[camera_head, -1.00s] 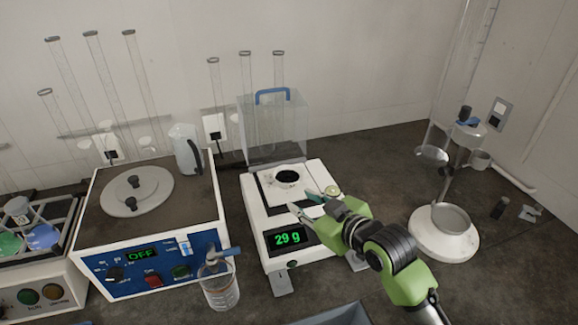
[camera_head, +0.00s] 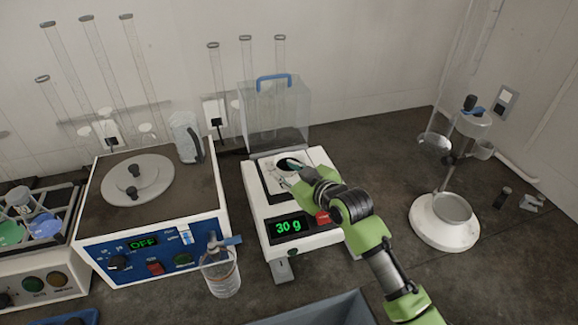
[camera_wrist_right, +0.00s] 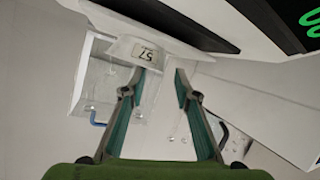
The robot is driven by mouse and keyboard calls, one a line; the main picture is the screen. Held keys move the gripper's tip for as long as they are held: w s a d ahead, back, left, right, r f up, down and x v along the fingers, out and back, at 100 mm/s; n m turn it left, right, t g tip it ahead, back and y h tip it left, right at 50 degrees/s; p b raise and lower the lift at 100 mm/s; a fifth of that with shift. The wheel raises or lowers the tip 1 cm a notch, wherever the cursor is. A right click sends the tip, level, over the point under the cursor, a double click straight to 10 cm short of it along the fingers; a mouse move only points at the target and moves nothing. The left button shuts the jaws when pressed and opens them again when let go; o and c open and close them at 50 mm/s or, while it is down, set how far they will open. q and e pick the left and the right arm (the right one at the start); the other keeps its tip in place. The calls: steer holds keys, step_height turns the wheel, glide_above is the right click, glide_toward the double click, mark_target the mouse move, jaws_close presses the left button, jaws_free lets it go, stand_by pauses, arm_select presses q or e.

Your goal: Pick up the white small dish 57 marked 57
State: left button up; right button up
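The white small dish (camera_head: 290,158) with a dark filling sits on the pan of the balance (camera_head: 270,211), partly hidden by my right gripper (camera_head: 287,168). In the right wrist view the dish (camera_wrist_right: 128,47) shows its label "57" close to the fingertips, nearer the left finger. My right gripper (camera_wrist_right: 160,76) shows a gap between its two fingers there. I cannot tell whether a finger touches the dish. My left gripper is not in view.
The balance reads 30 g, with a clear cover (camera_head: 275,118) behind it. A blue-fronted device (camera_head: 150,240) and a beaker (camera_head: 222,275) stand left. A white-based stand (camera_head: 445,222) is right. A grey-blue bin edge (camera_head: 320,308) is in front.

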mark_target(277, 166)
steer(key=shift+p+x, duration=0.35)
steer(key=shift+x, duration=1.9)
steer(key=shift+d, duration=0.1)
